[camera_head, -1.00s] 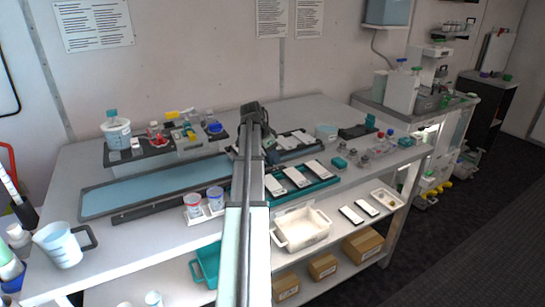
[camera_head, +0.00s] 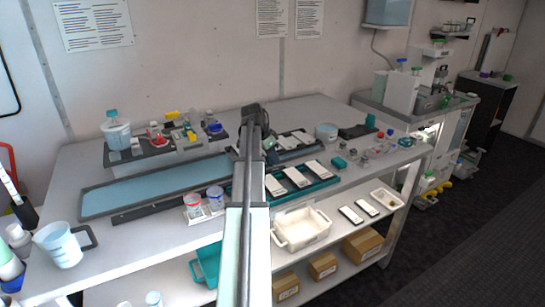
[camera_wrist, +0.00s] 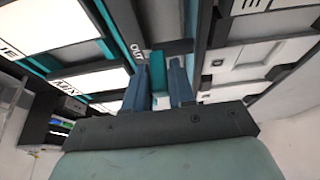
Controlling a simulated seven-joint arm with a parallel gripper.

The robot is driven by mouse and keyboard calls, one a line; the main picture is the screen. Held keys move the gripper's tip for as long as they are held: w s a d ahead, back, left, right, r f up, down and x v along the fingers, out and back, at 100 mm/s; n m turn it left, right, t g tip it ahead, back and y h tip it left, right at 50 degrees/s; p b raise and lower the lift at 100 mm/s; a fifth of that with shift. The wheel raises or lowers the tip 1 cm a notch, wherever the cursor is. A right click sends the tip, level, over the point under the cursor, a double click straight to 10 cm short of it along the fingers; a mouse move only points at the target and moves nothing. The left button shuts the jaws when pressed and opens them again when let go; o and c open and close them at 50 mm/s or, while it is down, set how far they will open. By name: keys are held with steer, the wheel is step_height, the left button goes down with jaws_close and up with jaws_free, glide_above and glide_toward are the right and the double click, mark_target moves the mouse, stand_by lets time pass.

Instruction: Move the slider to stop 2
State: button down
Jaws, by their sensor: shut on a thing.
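My gripper (camera_wrist: 158,78) shows in the wrist view with its two blue-grey fingers shut on a small teal block (camera_wrist: 157,92), which appears to be the slider's grip. The block sits beside a dark rail marked "OUT" (camera_wrist: 137,51). In the head view my arm runs up the middle of the picture and hides the gripper and the slider. I cannot make out a mark for stop 2 in either view.
White labelled plates (camera_wrist: 90,83) and dark frames lie close around my fingers. On the bench (camera_head: 130,227) stand a blue-lined tray (camera_head: 150,190), two cups, a measuring jug (camera_head: 60,246) and a teal rack with white cards (camera_head: 297,178). A white bin (camera_head: 302,228) is on the shelf below.

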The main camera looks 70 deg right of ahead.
steer(key=w+a, duration=1)
steer(key=shift+w+a, duration=0.35)
steer(key=c, duration=1)
jaws_free()
steer(key=shift+c, duration=0.2)
steer(key=shift+r, duration=0.1)
steer(key=v, duration=1.3)
steer(key=shift+r, duration=0.3)
steer(key=shift+w+a, duration=0.1)
